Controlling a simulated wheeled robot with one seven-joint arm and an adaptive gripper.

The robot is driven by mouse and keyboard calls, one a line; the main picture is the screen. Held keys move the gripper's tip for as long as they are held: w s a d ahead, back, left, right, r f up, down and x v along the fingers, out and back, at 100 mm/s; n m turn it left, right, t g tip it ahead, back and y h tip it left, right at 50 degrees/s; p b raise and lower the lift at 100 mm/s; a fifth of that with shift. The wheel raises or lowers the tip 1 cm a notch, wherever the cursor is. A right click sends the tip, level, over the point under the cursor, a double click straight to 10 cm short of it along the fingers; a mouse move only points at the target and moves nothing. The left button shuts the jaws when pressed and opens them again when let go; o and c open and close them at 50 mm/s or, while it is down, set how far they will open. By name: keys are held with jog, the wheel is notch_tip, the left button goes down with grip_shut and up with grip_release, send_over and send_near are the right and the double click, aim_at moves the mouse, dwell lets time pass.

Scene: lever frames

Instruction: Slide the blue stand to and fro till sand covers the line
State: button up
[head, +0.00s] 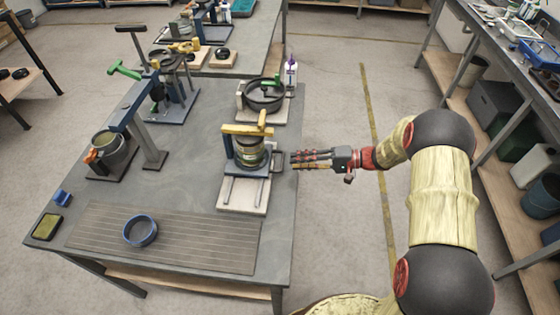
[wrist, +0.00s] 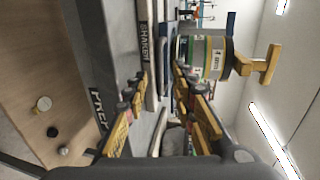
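The blue stand (head: 230,146) sits on a pale base board with rails (head: 245,194) near the table's right edge. A glass jar (head: 250,152) with a label stands in it under a yellow clamp bar with a T-handle (head: 246,129). A dark loop handle (head: 277,161) projects from the stand's right side. In the wrist view the jar (wrist: 205,57) appears sideways with green and yellow bands; sand level and line cannot be read. My gripper (head: 293,160) is open, just right of the handle, its fingers pointing at it. Contact with the handle cannot be told.
A slatted mat (head: 190,240) with a blue ring (head: 140,230) lies in front. A round dark pan (head: 264,95) stands behind the stand, a blue lever frame (head: 135,105) to its left. Clear floor lies right of the table.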

aim_at(282, 162)
jog(key=shift+b+x, duration=0.55)
jog(key=shift+x, duration=2.6)
jog(key=shift+w, duration=0.1)
jog(key=shift+c, duration=0.9)
jog(key=c, duration=0.4)
jog(key=shift+f, duration=0.1)
grip_shut()
